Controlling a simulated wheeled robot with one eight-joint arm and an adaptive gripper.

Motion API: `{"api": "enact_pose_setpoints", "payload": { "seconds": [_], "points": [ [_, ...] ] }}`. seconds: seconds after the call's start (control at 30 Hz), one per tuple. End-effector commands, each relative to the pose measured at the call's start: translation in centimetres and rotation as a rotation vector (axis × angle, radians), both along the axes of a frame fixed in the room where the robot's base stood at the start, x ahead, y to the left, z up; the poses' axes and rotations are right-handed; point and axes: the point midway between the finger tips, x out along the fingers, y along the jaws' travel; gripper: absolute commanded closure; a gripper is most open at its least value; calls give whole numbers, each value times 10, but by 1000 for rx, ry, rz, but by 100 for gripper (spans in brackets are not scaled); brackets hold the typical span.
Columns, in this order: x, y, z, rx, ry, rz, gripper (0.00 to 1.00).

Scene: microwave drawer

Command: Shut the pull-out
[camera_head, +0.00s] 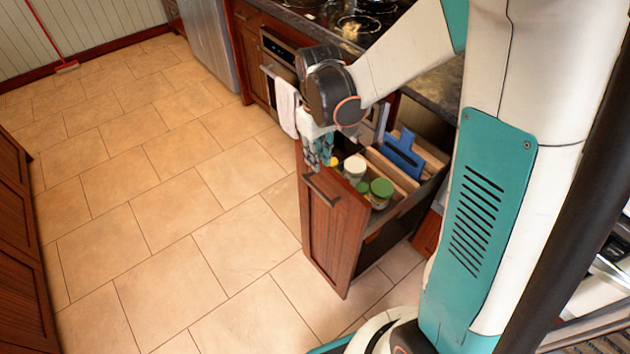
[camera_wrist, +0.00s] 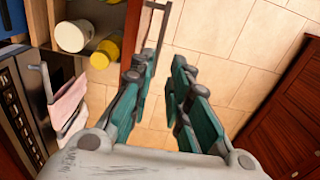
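The pull-out (camera_head: 333,222) is a tall wooden-fronted drawer standing well open from the counter, with a dark bar handle (camera_head: 321,190) on its front. It holds jars with white and green lids and a blue item (camera_head: 403,154). My gripper (camera_head: 322,158) is at the top edge of the pull-out's front in the head view. In the wrist view my gripper (camera_wrist: 172,95) has its two teal fingers apart with floor showing between them. The pull-out's front (camera_wrist: 133,45) and handle (camera_wrist: 160,25) are at the left finger; I cannot tell whether they touch.
A pink-white towel (camera_head: 287,105) hangs on the oven handle beside the pull-out. A cooktop (camera_head: 350,18) is on the counter behind. Wooden cabinets (camera_head: 18,250) stand at the far left. The tiled floor (camera_head: 170,200) between is clear.

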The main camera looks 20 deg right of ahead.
Motion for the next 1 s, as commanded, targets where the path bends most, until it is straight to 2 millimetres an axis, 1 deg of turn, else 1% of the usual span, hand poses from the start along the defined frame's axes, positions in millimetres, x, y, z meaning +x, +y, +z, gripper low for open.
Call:
{"api": "enact_pose_setpoints", "payload": {
  "seconds": [0.03, 0.2, 0.4, 0.5, 0.6, 0.7, 1.0],
  "points": [
    [1, 0, -13, 0, 0, 0, 83],
    [1, 0, -47, 0, -1, 0, 83],
    [1, 0, -85, 0, -1, -1, 83],
    [0, 0, -99, 0, -1, -1, 83],
    [0, 0, -110, 0, -1, -1, 83],
    [0, 0, -116, 0, -1, -1, 83],
    [0, 0, -119, 0, -1, -1, 83]
  ]
}}
